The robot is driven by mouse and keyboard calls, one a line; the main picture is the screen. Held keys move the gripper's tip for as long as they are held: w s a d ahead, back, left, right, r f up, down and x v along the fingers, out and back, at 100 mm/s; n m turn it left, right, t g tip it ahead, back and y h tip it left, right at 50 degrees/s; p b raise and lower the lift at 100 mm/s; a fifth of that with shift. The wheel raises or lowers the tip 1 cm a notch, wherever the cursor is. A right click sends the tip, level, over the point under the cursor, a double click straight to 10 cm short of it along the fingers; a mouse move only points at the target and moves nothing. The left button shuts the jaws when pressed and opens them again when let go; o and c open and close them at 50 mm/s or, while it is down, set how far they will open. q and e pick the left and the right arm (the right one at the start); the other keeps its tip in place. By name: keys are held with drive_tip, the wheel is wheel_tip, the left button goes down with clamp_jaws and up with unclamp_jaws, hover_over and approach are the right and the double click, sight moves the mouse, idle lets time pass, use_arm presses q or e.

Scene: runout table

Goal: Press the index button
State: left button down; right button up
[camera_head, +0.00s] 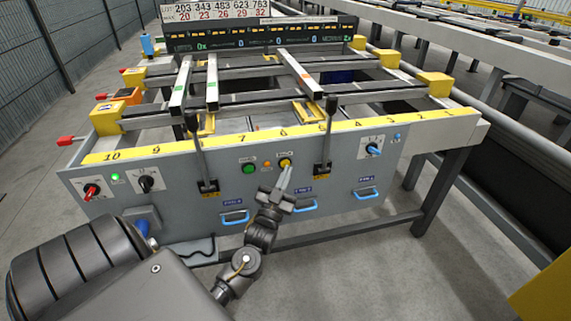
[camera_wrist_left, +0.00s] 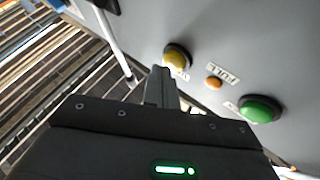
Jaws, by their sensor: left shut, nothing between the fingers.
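The front panel (camera_head: 215,165) of the runout table carries a yellow button (camera_head: 285,162), which I take to be the index button; its label is too small to read. A green button (camera_head: 249,169) and a small orange light (camera_head: 267,165) sit left of it. My left gripper (camera_head: 287,174) is shut and empty, its fingertips just below the yellow button. In the left wrist view, the closed fingers (camera_wrist_left: 161,80) point at the lower side of the yellow button (camera_wrist_left: 177,57); I cannot tell whether they touch it. The green button (camera_wrist_left: 260,108) is to the right. My right gripper is not in view.
Two upright levers (camera_head: 328,135) (camera_head: 197,150) stand out from the panel on both sides of the buttons. Blue handles (camera_head: 235,217) sit below. A red knob (camera_head: 91,191) and a black knob (camera_head: 147,183) are at the left, a blue knob (camera_head: 374,149) at the right.

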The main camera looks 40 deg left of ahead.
use_arm(q)
drive_tip(key=shift+s+d, duration=0.25)
drive_tip(key=shift+d, duration=0.05)
drive_tip(key=s+d+p, duration=0.1)
drive_tip(key=d, duration=0.1)
drive_tip(key=s+d+p, duration=0.1)
drive_tip(key=d, duration=0.1)
drive_tip(key=shift+s, duration=0.4)
idle(0.9)
